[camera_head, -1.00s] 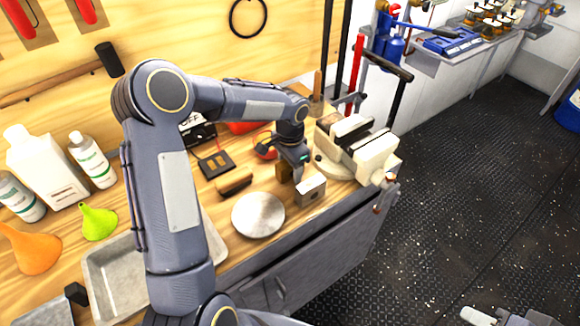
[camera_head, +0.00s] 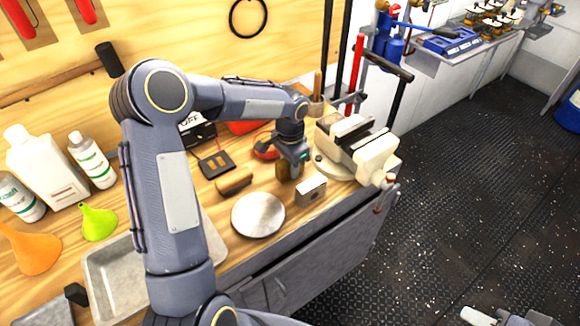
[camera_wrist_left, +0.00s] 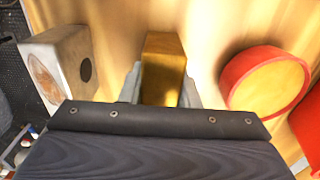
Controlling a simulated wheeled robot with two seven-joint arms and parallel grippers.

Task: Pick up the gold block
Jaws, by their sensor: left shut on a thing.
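The gold block (camera_head: 283,170) is on the workbench side of my left gripper (camera_head: 292,170), partly hidden by it in the head view. In the left wrist view the gold block (camera_wrist_left: 164,68) stands between the two grey fingers of my left gripper (camera_wrist_left: 160,88), which are shut on it. In the head view the block is at or close to the wooden bench top; I cannot tell whether there is a gap beneath it. My right gripper cannot be made out.
A metal block with a round hole (camera_head: 311,189) is close by on the right. A round metal plate (camera_head: 258,215), a wooden-backed brush (camera_head: 234,183) and a beige vise (camera_head: 372,155) surround the gripper. A red round container (camera_wrist_left: 268,78) is near. A grey tray (camera_head: 105,285) lies left.

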